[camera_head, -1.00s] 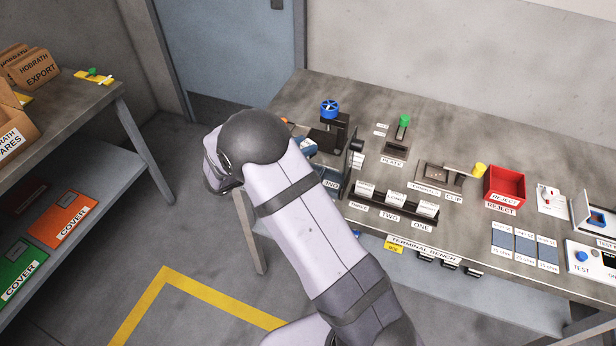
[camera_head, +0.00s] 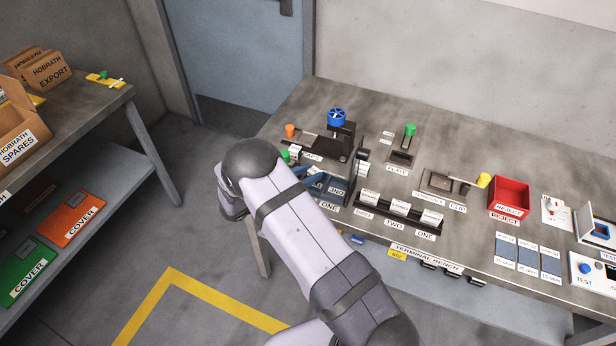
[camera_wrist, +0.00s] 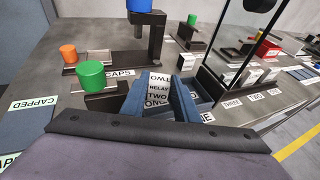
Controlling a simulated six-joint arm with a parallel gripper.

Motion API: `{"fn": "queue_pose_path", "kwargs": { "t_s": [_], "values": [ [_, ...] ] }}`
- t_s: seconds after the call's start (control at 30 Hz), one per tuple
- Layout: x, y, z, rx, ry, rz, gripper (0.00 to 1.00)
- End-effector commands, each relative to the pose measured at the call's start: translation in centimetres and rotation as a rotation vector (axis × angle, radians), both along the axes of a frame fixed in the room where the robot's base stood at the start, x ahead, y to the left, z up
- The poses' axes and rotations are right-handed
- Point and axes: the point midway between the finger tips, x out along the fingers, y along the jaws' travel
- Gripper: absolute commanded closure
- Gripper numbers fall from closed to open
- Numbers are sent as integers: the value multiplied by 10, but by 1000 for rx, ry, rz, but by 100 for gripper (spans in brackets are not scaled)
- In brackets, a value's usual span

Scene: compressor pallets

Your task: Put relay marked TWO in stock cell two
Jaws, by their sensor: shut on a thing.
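The relay (camera_wrist: 159,88) is a white-faced block marked RELAY and TWO, seen close up in the wrist view. My gripper (camera_wrist: 158,98) is shut on it, with a blue finger on either side. The dark blue stock cells (camera_wrist: 203,102) are just beyond and to the right of the fingers, with a partly covered label ending in NE. In the head view the cells (camera_head: 337,188) stand at the bench's left end, beside my blue fingers (camera_head: 312,180). I cannot tell whether the relay is inside a cell; its lower end is hidden.
A green knob (camera_wrist: 91,74) on a dark block and an orange knob (camera_wrist: 68,53) are left of the fingers. A blue-topped press (camera_head: 338,120) stands behind. A rack (camera_head: 398,216) with white blocks is to the right, and a red reject bin (camera_head: 510,196) farther right.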

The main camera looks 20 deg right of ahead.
Motion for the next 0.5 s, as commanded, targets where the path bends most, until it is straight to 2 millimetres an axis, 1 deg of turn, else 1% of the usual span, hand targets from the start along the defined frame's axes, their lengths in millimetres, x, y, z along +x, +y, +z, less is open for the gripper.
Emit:
{"fn": "queue_pose_path", "kwargs": {
  "t_s": [0.1,0.2,0.5],
  "values": [
    [0,0,-12,-1,0,0,95],
    [0,0,-17,-1,-1,1,95],
    [0,0,-18,0,-2,1,95]
  ]
}}
